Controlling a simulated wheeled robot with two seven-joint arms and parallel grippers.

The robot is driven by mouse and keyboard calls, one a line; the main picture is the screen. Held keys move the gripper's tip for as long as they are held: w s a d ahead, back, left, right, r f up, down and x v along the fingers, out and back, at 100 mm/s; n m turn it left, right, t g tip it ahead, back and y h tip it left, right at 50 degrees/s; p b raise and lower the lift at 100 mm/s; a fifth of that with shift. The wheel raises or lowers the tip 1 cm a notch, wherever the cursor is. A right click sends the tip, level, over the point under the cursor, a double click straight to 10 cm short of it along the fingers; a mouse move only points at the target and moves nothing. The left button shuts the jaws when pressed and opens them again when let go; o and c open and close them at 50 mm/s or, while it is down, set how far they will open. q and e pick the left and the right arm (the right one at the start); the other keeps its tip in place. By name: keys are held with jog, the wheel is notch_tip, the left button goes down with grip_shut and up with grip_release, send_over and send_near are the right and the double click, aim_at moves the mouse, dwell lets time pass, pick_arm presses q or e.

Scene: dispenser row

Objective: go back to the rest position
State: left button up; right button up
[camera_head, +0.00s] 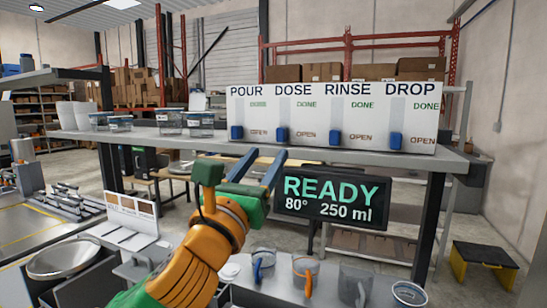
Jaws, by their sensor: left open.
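My left gripper (261,166) is raised in the middle of the view, at the end of my orange and green arm. Its two blue-grey fingers stand apart with nothing visible between them, pointing away from me. They are left of the black display (333,204) and appear below the white dispenser panel (310,115); I cannot tell the exact gap. The panel is marked POUR, DOSE, RINSE and DROP. Its blue levers (282,135) all sit low, near the OPEN marks, with DONE in green above. The display reads READY, 80°, 250 ml. My right gripper is out of view.
Clear cups with coloured handles, including an orange-handled one (305,273), stand below the display. A small round container (408,294) is at their right. Lidded tubs (170,121) stand on the grey shelf (458,157). A metal bowl (63,260) and a card holder (130,218) are at left.

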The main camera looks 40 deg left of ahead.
pick_arm(q)
jog(key=shift+s+f, duration=0.1)
jog(key=shift+s, duration=0.15)
